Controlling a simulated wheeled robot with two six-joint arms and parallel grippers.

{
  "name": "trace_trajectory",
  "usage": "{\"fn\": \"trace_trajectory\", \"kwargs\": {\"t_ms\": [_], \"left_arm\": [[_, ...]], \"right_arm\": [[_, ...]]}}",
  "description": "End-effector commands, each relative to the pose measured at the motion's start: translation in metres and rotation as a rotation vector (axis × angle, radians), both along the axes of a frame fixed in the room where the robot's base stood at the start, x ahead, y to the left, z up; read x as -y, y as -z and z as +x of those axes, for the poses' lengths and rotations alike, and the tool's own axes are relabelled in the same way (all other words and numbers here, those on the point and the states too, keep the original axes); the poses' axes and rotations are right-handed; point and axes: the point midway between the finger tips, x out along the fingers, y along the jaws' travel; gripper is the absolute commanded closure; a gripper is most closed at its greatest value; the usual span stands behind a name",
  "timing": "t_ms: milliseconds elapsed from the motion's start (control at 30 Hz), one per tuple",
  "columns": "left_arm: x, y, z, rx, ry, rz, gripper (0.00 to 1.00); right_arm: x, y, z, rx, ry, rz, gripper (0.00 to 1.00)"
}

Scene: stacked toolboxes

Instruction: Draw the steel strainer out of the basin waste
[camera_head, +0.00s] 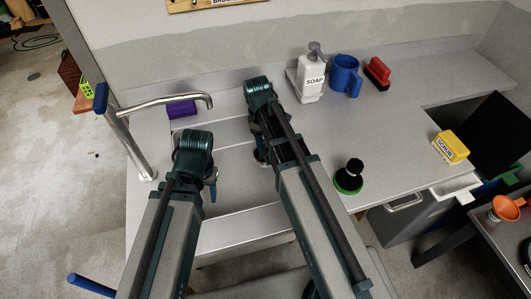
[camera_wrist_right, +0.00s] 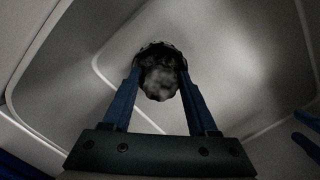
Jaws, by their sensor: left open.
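The basin (camera_head: 225,170) is a grey sink in the counter. My right gripper (camera_head: 262,157) points down into it, its tips mostly hidden by the arm in the head view. In the right wrist view the two blue fingers of my right gripper (camera_wrist_right: 160,78) stand either side of a round, dark, mottled piece with a scalloped rim, which looks like the strainer (camera_wrist_right: 160,82) at the waste. I cannot tell whether the fingers press on it or whether it is lifted. My left gripper (camera_head: 211,188) is open and empty over the left part of the basin.
A tap (camera_head: 165,101) reaches over the back left, near a purple block (camera_head: 182,109). A soap bottle (camera_head: 312,78), blue mug (camera_head: 345,75) and red brush (camera_head: 378,73) stand behind. A green-based black brush (camera_head: 349,178) and yellow box (camera_head: 450,147) are at right.

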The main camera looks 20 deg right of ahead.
Motion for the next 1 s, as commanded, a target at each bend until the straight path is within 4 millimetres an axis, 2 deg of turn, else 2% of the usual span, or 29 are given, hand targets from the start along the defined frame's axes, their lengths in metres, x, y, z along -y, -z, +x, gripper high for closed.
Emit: {"fn": "trace_trajectory", "kwargs": {"t_ms": [33, 300, 667, 867, 1000], "left_arm": [[0.000, 0.000, 0.000, 0.000, 0.000, 0.000, 0.50], [0.000, 0.000, 0.000, 0.000, 0.000, 0.000, 0.50], [0.000, -0.003, 0.000, 0.000, 0.000, 0.000, 0.50], [0.000, -0.018, 0.000, 0.000, 0.000, 0.000, 0.50], [0.000, -0.037, 0.000, 0.000, 0.000, 0.000, 0.50]], "right_arm": [[0.000, 0.000, 0.000, 0.000, 0.000, 0.000, 0.52], [0.000, 0.000, 0.000, 0.000, 0.000, 0.000, 1.00], [0.000, -0.003, 0.000, 0.000, 0.000, 0.000, 1.00], [0.000, -0.018, 0.000, 0.000, 0.000, 0.000, 1.00], [0.000, -0.037, 0.000, 0.000, 0.000, 0.000, 1.00]]}}
